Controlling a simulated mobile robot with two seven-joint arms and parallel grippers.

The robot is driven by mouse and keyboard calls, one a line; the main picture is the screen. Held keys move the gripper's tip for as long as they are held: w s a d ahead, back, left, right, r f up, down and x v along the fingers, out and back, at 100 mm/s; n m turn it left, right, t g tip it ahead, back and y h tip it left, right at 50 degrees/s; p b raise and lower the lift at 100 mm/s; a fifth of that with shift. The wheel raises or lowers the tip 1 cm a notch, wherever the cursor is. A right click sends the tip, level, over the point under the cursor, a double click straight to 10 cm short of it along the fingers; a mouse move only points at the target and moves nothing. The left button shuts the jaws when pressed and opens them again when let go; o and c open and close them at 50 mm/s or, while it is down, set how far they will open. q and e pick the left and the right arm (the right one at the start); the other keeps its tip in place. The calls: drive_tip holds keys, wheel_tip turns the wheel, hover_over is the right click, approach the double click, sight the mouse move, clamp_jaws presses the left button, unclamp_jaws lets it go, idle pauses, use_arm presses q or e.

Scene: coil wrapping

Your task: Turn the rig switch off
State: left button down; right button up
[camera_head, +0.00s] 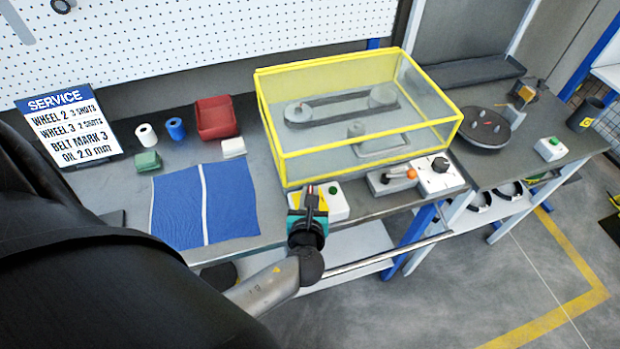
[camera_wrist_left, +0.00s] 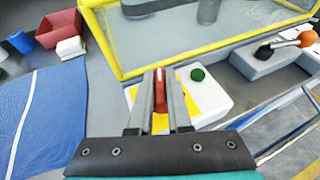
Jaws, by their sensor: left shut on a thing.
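The rig switch is a red handle with a white line (camera_wrist_left: 160,92) on a yellow plate, part of a white box (camera_wrist_left: 217,102) that also carries a green button (camera_wrist_left: 198,75). In the head view the white box (camera_head: 336,205) sits at the bench's front edge, before the yellow-framed case. My left gripper (camera_head: 314,190) reaches it from the front. In the left wrist view, my left gripper's fingers (camera_wrist_left: 161,76) are shut on the red handle, one on each side. The fingers hide part of the handle and plate. My right gripper is not in view.
The yellow-framed clear case (camera_head: 360,140) stands right behind the switch box. To its right are a lever with an orange knob (camera_head: 411,174) and a white box with a black dial (camera_head: 436,180). A blue cloth (camera_head: 230,205) lies to the left. A metal rail (camera_head: 370,257) runs along the front.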

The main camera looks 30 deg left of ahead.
use_arm(q)
drive_tip(key=shift+n+g+y, duration=1.4)
drive_tip(key=shift+n+y, duration=0.5)
drive_tip(key=shift+n, duration=0.1)
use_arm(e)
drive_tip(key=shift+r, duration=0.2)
use_arm(q)
drive_tip(key=c, duration=0.9)
unclamp_jaws()
drive_tip(key=shift+o, duration=0.2)
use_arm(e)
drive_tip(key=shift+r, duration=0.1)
